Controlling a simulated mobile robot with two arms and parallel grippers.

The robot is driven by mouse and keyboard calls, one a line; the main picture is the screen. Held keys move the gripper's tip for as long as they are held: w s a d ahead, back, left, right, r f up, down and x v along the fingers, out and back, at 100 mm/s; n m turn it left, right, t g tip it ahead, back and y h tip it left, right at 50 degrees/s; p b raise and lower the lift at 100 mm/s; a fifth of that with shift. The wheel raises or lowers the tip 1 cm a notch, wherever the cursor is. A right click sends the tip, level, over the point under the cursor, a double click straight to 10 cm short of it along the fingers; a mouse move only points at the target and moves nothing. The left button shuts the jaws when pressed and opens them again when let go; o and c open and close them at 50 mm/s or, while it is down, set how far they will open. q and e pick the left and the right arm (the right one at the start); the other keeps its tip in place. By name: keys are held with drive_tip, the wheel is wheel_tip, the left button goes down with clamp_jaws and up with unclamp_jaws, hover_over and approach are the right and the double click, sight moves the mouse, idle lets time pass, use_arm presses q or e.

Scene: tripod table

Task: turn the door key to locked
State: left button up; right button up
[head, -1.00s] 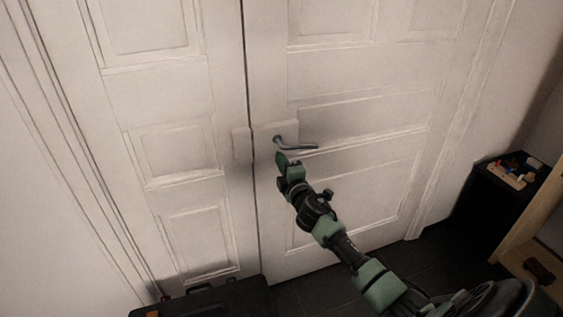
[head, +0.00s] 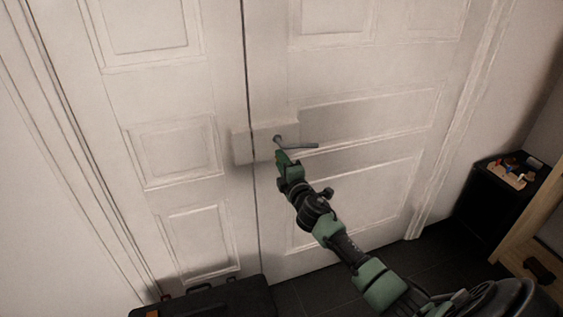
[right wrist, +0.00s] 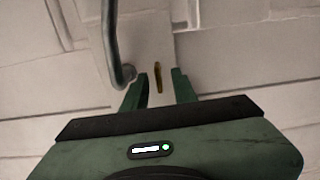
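The brass door key (right wrist: 158,78) shows edge-on in the right wrist view, standing out from the white door (head: 345,125). My right gripper (right wrist: 160,73) is open, with one green finger on each side of the key and a visible gap to both. In the head view the right gripper (head: 283,158) is just below the metal lever handle (head: 297,145) and hides the key. The lever also shows in the right wrist view (right wrist: 111,45), close beside the left finger. My left gripper is not in view.
A dark case (head: 215,300) stands on the floor at the door's foot. At the right are a black cabinet (head: 490,205) with small items on a tray (head: 507,177), and a wooden frame (head: 530,225). The door face around the lock is clear.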

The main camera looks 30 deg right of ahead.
drive_tip(key=v, duration=0.7)
drive_tip(key=shift+s, duration=0.4)
drive_tip(key=shift+a, duration=0.15)
drive_tip(key=s+a+f+m+g+y+p, duration=0.1)
drive_tip(key=s+f+m+g, duration=0.3)
drive_tip(key=f, duration=0.8)
drive_tip(key=s+a+f+g, duration=0.2)
drive_tip(key=s+f, duration=0.4)
drive_tip(key=f, duration=0.6)
drive_tip(key=s+a+f+m+g+y+p, duration=0.1)
drive_tip(key=s+f+m+g, duration=0.1)
drive_tip(key=s+f, duration=0.65)
drive_tip(key=s+a+f+m+g, duration=0.2)
drive_tip(key=s+f, duration=0.5)
drive_tip(key=s, duration=0.4)
drive_tip(key=s+a+f+m+g+y, duration=0.1)
drive_tip(key=s+a+f, duration=0.5)
drive_tip(key=s, duration=0.6)
drive_tip(key=s+a+f+m+g+y, duration=0.1)
drive_tip(key=s+a+f+m+g, duration=0.3)
drive_tip(key=s+f, duration=0.4)
drive_tip(key=s+g+p, duration=0.1)
drive_tip(key=s, duration=0.2)
drive_tip(key=shift+s+a+f+g, duration=0.2)
drive_tip(key=shift+a+f+g, duration=0.1)
drive_tip(key=shift+a, duration=0.1)
